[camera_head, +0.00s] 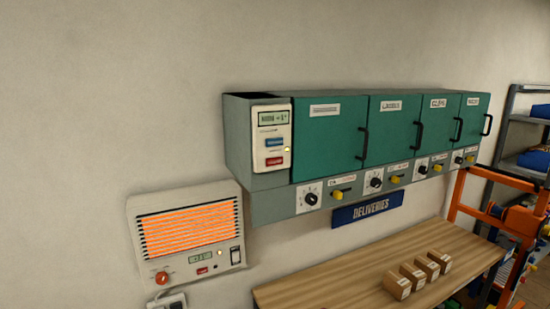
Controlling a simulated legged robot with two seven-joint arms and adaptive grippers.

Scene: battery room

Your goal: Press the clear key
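A beige control panel (272,138) is on the left end of the green cabinet row, with a small lit display (272,118) at its top. Below the display are a blue key (274,142) and a red key (274,161). A small yellow light shows beside them. A beige wall unit (189,238) with glowing orange bars is lower left; it has a small display, a red button (203,270) and a red knob. The key lettering is too small to read, so I cannot tell which one is the clear key. Neither of my grippers is in view.
Green cabinet doors (328,140) with black handles are shut; dials and yellow levers line the strip below. A blue "DELIVERIES" sign (367,210) hangs above a wooden table (330,289) bearing several small boxes. An orange frame (460,195) and grey shelving (505,130) stand at right.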

